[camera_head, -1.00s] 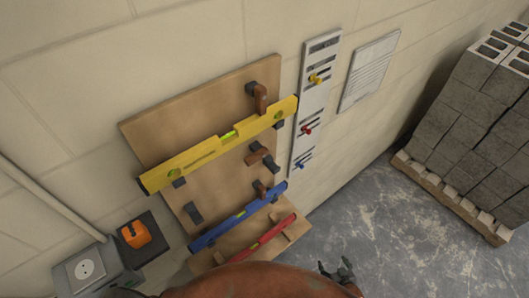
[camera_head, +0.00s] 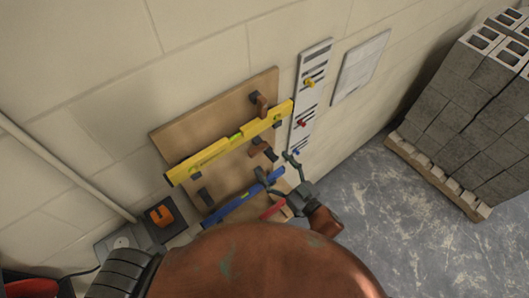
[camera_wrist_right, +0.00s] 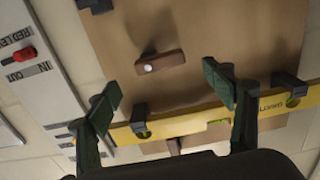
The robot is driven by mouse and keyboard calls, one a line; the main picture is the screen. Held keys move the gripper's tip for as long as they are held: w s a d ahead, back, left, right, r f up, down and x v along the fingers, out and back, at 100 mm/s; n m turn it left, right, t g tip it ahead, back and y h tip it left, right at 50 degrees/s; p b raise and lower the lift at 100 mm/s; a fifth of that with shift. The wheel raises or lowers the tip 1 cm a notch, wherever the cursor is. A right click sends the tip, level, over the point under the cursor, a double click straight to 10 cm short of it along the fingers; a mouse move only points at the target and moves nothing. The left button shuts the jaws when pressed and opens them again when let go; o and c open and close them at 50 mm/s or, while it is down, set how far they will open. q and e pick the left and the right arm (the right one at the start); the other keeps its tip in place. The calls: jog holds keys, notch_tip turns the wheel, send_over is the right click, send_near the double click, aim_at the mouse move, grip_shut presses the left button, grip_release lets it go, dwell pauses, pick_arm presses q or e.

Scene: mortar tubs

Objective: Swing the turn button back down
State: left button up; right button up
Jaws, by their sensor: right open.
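A wooden board (camera_head: 215,120) on the wall holds a yellow level (camera_head: 232,143), a blue level (camera_head: 232,208) and a red level (camera_head: 272,208), partly hidden. Between yellow and blue, a brown turn button (camera_head: 261,150) lies roughly sideways above an empty pair of dark brackets (camera_head: 205,197). In the right wrist view the turn button (camera_wrist_right: 160,62) is nearly horizontal with a pale screw head near one end. My right gripper (camera_head: 279,168) is open and empty in front of the board's right side; its fingers (camera_wrist_right: 162,95) are apart, with the button visible beyond them, not between them.
Another button (camera_head: 262,105) hangs upright above the yellow level. A white panel with coloured knobs (camera_head: 303,100) and a paper sheet (camera_head: 360,67) are right of the board. Concrete blocks (camera_head: 465,120) stand on a pallet. An orange item (camera_head: 160,214) and a socket box (camera_head: 122,243) are lower left.

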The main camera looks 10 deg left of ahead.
aim_at(260, 152)
jog(key=shift+p+x, duration=0.45)
jog(key=shift+x, duration=2.25)
jog(key=shift+c, duration=0.5)
jog(key=c, duration=1)
jog(key=shift+c, duration=0.3)
jog(key=shift+f+n, duration=0.1)
jog(key=shift+n, duration=0.2)
jog(key=n, duration=0.5)
jog(key=f+n, duration=0.1)
jog(key=n, duration=0.5)
jog(key=w+d+n+b, duration=0.1)
jog(key=n, duration=0.5)
jog(key=shift+w+f, duration=0.1)
jog(key=shift+f, duration=0.3)
jog(key=shift+d, duration=0.1)
